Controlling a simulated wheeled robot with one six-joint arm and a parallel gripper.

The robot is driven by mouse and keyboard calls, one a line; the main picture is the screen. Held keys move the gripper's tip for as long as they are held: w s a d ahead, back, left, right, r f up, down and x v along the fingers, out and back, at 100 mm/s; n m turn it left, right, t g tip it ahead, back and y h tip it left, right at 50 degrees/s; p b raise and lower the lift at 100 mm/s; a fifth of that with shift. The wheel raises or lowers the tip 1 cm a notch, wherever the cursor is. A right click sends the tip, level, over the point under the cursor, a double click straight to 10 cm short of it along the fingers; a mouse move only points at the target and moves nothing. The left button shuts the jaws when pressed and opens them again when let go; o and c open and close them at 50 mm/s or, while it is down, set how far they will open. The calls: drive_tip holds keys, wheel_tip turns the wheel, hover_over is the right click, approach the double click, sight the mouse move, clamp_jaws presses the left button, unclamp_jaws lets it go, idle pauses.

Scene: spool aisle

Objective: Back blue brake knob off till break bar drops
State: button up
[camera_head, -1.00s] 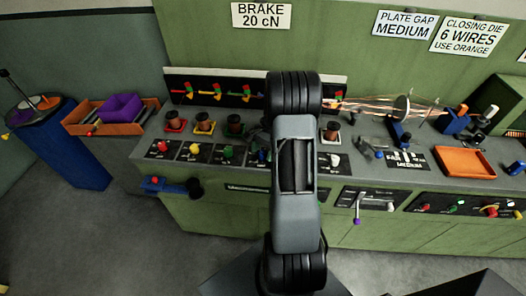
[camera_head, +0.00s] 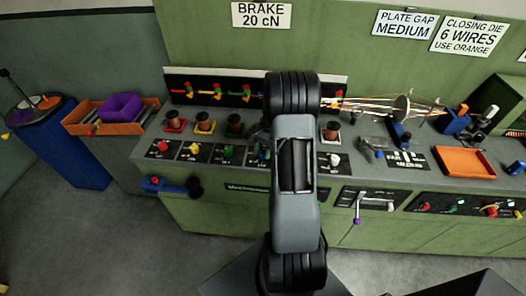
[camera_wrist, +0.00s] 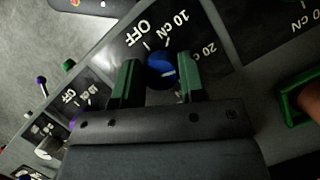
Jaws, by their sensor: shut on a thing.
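The blue brake knob (camera_wrist: 160,72) is round and sits on a black dial plate marked OFF, 10 cN and 20 cN in the wrist view. A short white mark shows on its right part; I cannot tell the exact setting. My gripper (camera_wrist: 158,64) has its two green-lined fingers on either side of the knob, shut on it. In the head view my arm hides the knob and gripper. I cannot make out the break bar.
Red (camera_head: 162,146), yellow (camera_head: 193,149), green (camera_head: 228,151) and white (camera_head: 334,160) knobs line the green bench beside my arm. Copper spools stand behind them. A sign (camera_head: 261,15) reads BRAKE 20 cN. An orange tray (camera_head: 465,162) lies to the right.

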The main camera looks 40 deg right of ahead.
drive_tip(key=n+g, duration=0.1)
drive_tip(key=n, duration=0.2)
drive_tip(key=n+g+h, duration=0.1)
drive_tip(key=n, duration=0.2)
drive_tip(key=shift+w+n+h, duration=0.1)
drive_tip(key=shift+n+h, duration=0.2)
drive_tip(key=shift+n, duration=0.1)
drive_tip(key=n+h, duration=0.1)
drive_tip(key=n, duration=0.2)
drive_tip(key=n+g+h, duration=0.1)
drive_tip(key=n, duration=0.1)
drive_tip(key=shift+n+b, duration=0.3)
drive_tip(key=shift+n, duration=0.4)
drive_tip(key=o, duration=0.9)
drive_tip(key=v, duration=1.3)
drive_tip(key=shift+w+a+r+b, duration=0.15)
drive_tip(key=shift+a+r+b, duration=0.05)
drive_tip(key=shift+r+b, duration=0.2)
